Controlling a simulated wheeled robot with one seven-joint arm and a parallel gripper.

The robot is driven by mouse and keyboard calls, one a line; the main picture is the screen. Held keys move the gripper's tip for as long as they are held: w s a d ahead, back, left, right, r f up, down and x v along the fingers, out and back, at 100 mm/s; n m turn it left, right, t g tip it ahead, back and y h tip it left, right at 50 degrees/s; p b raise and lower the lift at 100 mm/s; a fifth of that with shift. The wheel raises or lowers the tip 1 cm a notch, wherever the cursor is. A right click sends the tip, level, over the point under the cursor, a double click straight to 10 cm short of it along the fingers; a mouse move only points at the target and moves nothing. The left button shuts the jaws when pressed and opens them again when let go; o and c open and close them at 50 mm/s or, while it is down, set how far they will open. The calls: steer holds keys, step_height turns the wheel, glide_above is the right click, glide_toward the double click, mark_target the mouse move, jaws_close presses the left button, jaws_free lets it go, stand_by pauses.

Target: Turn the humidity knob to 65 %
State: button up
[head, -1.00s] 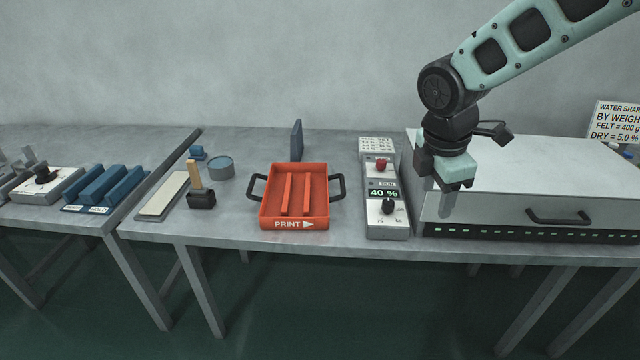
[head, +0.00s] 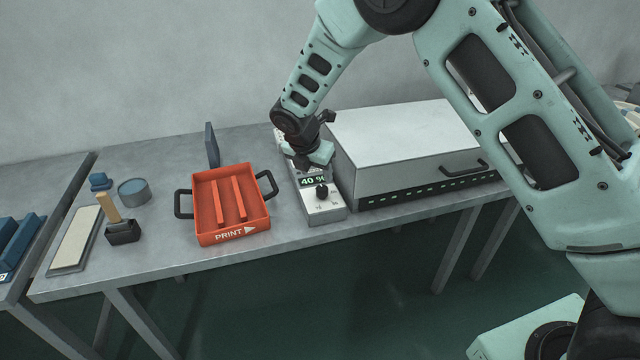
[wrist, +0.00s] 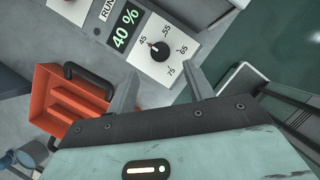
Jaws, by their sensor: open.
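The humidity knob (head: 321,191) is a black dial with a red pointer on the light control box (head: 325,213). In the wrist view the knob (wrist: 159,50) has marks 45, 55, 65 and 75 around it, and its pointer is turned toward the 45 side. The display (wrist: 125,29) beside it reads 40 %. My gripper (wrist: 163,87) is open and empty, its two fingers apart, with the knob beyond the fingertips and untouched. In the head view my gripper (head: 312,163) is above the box, hiding its upper part.
An orange tray (head: 206,222) marked PRINT stands left of the box. A large white cabinet (head: 400,130) with a handle stands close on its right. A black block with a wooden handle (head: 122,232) and a blue-grey round tin (head: 134,192) are farther left.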

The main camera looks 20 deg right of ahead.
mark_target(322, 188)
steer(key=p+x, duration=0.1)
steer(key=x, duration=0.6)
steer(key=shift+d+f, duration=0.1)
steer(key=shift+f, duration=0.15)
steer(key=shift+c, duration=0.3)
steer(key=c, duration=0.9)
